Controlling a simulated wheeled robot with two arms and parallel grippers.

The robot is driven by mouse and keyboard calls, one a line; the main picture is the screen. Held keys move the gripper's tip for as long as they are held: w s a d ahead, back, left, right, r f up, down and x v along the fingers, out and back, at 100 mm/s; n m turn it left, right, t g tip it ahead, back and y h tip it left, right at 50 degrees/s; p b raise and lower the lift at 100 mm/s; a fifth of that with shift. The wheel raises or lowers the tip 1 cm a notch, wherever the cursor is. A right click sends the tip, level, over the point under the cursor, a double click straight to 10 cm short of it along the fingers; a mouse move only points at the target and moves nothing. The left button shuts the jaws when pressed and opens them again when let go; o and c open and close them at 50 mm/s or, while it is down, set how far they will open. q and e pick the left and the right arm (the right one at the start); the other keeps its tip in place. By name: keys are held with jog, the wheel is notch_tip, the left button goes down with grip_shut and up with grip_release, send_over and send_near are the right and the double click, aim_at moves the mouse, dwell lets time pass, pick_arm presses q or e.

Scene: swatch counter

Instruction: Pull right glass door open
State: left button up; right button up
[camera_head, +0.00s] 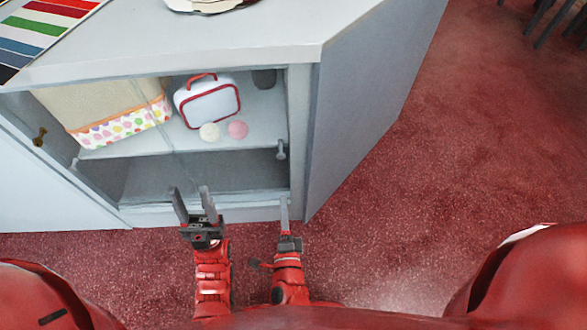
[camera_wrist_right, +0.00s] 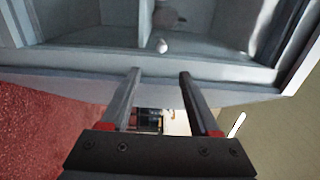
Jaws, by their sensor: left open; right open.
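The right glass door (camera_head: 225,165) is a clear pane across the right part of the grey cabinet front. It is hard to see, and I cannot tell whether it is shut. A small grey knob (camera_head: 281,150) sits near the right edge of the opening. My right gripper (camera_head: 284,205) is open and empty, low in front of the cabinet's right end and below that knob. In the right wrist view its fingers (camera_wrist_right: 158,75) point at the cabinet's lower front edge, apart from a small pale knob (camera_wrist_right: 162,46). My left gripper (camera_head: 190,192) is open and empty, to its left before the lower opening.
On the shelf stand a white case with red trim (camera_head: 207,101), a dotted box (camera_head: 115,125) and two small balls (camera_head: 237,129). Another grey knob (camera_head: 75,163) is at the left. Colour swatches (camera_head: 45,25) lie on the counter top.

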aim_at(281, 158)
jog(key=w, duration=1.7)
jog(key=shift+w+r+b, duration=0.1)
jog(key=shift+w+b, duration=0.1)
jog(key=shift+b, duration=0.15)
grip_shut()
dwell(0.5)
